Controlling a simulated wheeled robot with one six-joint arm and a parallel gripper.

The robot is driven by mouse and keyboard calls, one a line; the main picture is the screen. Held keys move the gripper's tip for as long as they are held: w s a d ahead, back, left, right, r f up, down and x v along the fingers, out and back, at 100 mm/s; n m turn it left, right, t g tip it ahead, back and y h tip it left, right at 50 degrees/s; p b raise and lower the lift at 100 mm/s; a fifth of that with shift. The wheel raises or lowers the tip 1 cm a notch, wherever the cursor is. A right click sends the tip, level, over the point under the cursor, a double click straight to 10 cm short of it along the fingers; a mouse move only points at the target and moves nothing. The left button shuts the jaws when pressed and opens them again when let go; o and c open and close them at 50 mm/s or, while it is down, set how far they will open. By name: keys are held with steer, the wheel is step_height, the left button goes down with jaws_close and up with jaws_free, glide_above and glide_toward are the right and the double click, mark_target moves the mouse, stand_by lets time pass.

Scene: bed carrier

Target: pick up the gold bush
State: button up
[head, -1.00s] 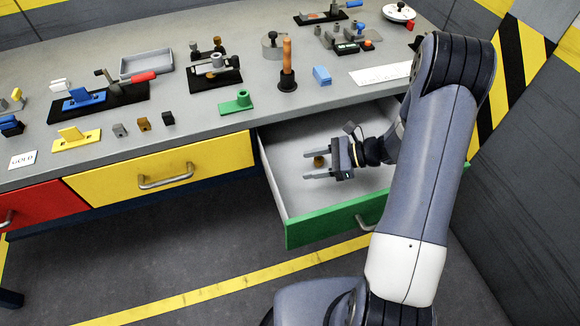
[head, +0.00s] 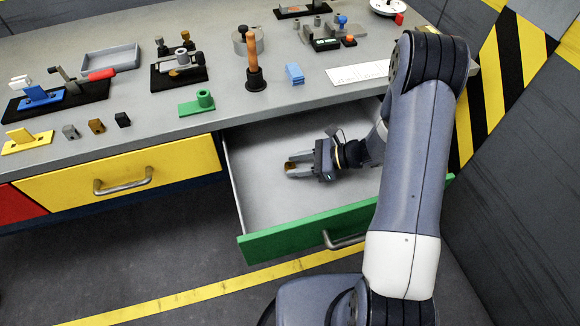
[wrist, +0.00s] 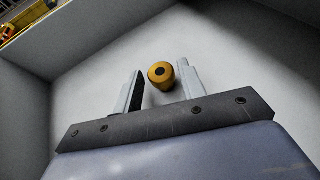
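The gold bush (wrist: 161,74) lies on the floor of the open drawer (head: 262,200). In the wrist view it is a short gold cylinder with a dark hole, between the two fingers near their tips. My gripper (wrist: 162,84) is partly open around it. The right finger looks close to or touching the bush, and a narrow gap shows at the left finger. In the head view my gripper (head: 290,166) is low inside the drawer, pointing left, and the bush is a small brownish spot mostly hidden between its fingers.
The green drawer front (head: 310,228) and the drawer's side walls surround my gripper. The grey worktop (head: 245,106) above holds several fixtures, a green part (head: 197,102), a blue block (head: 294,73) and an orange-handled tool (head: 254,75). The rest of the drawer floor is clear.

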steer(key=c, duration=0.7)
steer(key=shift+r, duration=0.15)
steer(key=shift+c, duration=0.2)
